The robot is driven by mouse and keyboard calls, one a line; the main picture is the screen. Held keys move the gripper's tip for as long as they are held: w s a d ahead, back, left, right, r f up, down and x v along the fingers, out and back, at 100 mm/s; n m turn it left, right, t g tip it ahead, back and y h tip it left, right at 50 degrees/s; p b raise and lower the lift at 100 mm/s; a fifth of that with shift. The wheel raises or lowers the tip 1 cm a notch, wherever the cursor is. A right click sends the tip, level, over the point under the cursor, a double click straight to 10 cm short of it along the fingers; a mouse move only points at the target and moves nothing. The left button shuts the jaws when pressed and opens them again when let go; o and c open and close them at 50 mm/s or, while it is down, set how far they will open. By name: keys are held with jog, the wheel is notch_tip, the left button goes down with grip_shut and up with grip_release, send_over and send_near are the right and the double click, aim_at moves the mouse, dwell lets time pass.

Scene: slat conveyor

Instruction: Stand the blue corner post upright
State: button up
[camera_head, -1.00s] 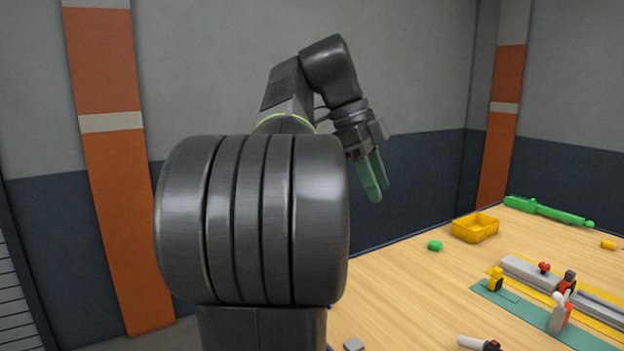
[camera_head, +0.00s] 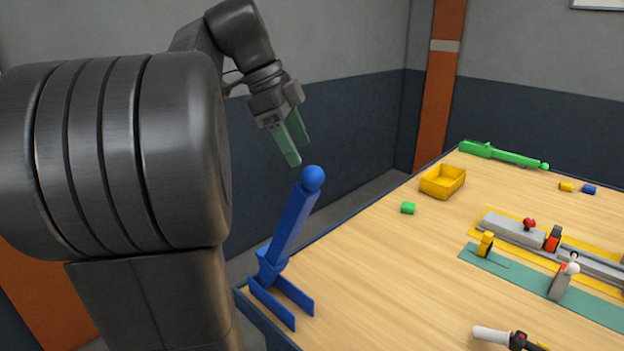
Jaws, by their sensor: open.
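The blue corner post (camera_head: 293,222) is at the near left corner of the wooden table. It has a ball on its upper end and a two-pronged foot at its lower end. The post rises from the foot and leans to the right in the picture, with its ball end raised. My gripper (camera_head: 298,151), with green fingers, hangs just above and slightly left of the ball. It is open, empty and apart from the post.
Conveyor parts (camera_head: 515,232) and a teal strip (camera_head: 590,300) lie to the right. The table's middle is clear.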

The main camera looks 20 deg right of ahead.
aim_at(308, 167)
jog(key=x, duration=0.7)
jog(key=shift+s+d+f, duration=0.15)
jog(key=shift+d+f, duration=0.05)
jog(key=shift+f, duration=0.1)
